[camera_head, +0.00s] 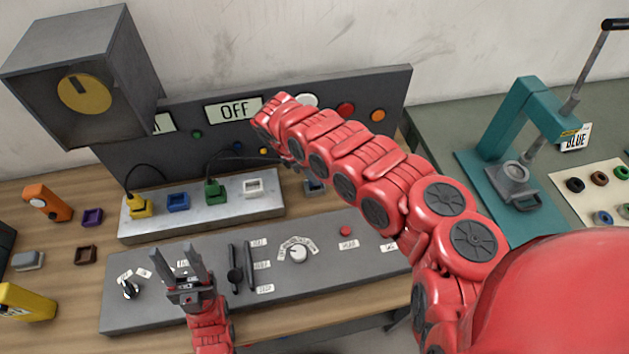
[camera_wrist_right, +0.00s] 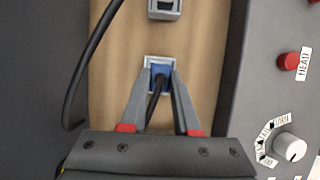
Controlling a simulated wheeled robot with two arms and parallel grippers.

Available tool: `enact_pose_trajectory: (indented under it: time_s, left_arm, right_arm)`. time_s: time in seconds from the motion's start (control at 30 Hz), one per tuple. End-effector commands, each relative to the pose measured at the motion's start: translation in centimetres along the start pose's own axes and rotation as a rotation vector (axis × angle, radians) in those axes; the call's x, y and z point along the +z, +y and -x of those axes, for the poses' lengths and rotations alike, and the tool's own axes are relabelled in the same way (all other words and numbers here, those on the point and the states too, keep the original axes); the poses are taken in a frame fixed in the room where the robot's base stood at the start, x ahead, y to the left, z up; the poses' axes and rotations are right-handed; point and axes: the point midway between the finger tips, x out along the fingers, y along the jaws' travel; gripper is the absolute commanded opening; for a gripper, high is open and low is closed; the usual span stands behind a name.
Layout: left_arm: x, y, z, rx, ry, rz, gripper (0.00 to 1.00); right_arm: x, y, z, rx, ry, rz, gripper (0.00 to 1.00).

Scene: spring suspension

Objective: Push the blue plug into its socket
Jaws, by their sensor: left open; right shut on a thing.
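The blue plug (camera_wrist_right: 160,72) sits in a pale grey square holder (camera_wrist_right: 149,63) on the wooden tabletop in the right wrist view. My right gripper (camera_wrist_right: 160,80) has its fingers closed on the plug's sides, with a black cable between them. In the head view my red right arm hides this gripper and the plug. The blue socket (camera_head: 178,202) is on the metal strip (camera_head: 268,206), between the yellow plug (camera_head: 140,206) and the green plug (camera_head: 214,192); it looks empty. My left gripper (camera_head: 176,258) is open and empty above the control panel.
A white socket (camera_head: 252,187) is on the same strip. A grey control panel (camera_head: 330,268) with knob and levers lies in front. A dark back panel (camera_head: 385,95) stands behind. A grey box (camera_head: 60,50) and a teal press (camera_head: 535,100) flank the area.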

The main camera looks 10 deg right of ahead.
Motion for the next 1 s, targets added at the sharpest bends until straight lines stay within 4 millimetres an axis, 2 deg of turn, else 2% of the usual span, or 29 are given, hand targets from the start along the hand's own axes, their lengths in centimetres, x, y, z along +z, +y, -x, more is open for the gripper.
enact_pose_trajectory:
  time_s: [0.37, 0.47, 0.73, 0.9, 1.0]
  left_arm:
    - [-0.1, 0.0, -0.3, 0.000, 0.000, 0.000, 0.50]
    - [-0.2, -0.1, -1.5, 0.000, 0.000, 0.000, 0.50]
    - [-0.9, -0.3, -5.6, 0.000, 0.000, 0.000, 0.50]
    - [-1.1, -0.3, -6.8, 0.000, 0.000, 0.000, 0.50]
    - [-1.2, -0.3, -6.9, 0.000, 0.000, 0.000, 0.50]
  right_arm:
    - [0.2, 0.0, 0.4, 0.000, 0.000, 0.000, 0.00]
    - [0.8, 0.1, 1.8, 0.001, -0.001, 0.000, 0.00]
    - [3.1, 0.1, 7.2, 0.000, -0.003, -0.001, 0.00]
    - [3.8, 0.0, 9.0, -0.002, -0.002, -0.001, 0.00]
    - [3.9, 0.0, 9.3, -0.001, -0.001, -0.001, 0.00]
